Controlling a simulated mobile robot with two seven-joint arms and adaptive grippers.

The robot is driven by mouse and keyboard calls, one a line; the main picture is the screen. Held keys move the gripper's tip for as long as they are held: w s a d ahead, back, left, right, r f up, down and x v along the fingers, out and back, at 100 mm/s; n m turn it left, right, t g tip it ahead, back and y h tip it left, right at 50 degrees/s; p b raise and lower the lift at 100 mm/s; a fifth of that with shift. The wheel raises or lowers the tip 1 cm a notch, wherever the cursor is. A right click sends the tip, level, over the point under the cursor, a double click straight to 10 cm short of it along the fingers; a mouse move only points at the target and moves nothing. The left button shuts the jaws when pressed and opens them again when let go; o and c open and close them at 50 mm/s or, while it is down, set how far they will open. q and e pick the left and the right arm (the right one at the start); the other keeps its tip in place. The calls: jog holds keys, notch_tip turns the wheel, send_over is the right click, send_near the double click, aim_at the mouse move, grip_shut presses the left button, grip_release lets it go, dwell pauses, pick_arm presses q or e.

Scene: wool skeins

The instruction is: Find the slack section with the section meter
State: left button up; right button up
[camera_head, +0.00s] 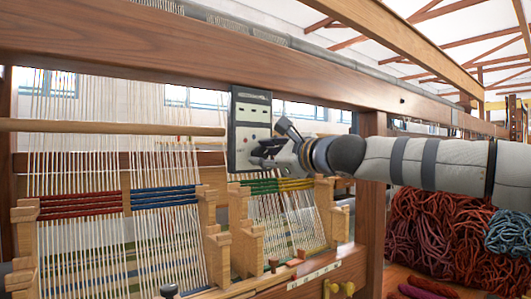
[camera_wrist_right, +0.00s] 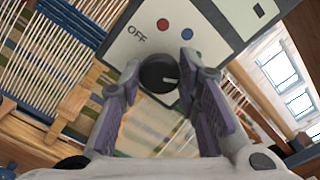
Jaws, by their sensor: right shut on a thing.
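The section meter (camera_head: 250,112) is a pale box with a dark frame on the loom's upper beam. In the wrist view its face (camera_wrist_right: 208,20) shows the word OFF, a red dot, a blue dot and a round black knob (camera_wrist_right: 158,74). My right gripper (camera_head: 262,152) is at the meter's lower part, its fingers on either side of the knob and shut on it. Warp sections hang below, banded red (camera_head: 68,206), blue (camera_head: 163,198), green (camera_head: 262,187) and yellow (camera_head: 297,184). I cannot tell which is slack. My left gripper is not in view.
A wooden beam (camera_head: 180,45) runs across the top, and a round bar (camera_head: 100,127) crosses the warp at left. Wooden posts (camera_head: 240,235) stand between sections. A loom upright (camera_head: 371,200) stands under my right arm. Red and blue wool skeins (camera_head: 430,235) are piled at right.

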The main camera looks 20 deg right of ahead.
jog(key=shift+m, duration=2.1)
jog(key=o, duration=1.1)
jog(key=shift+o, duration=0.2)
jog(key=v, duration=1.2)
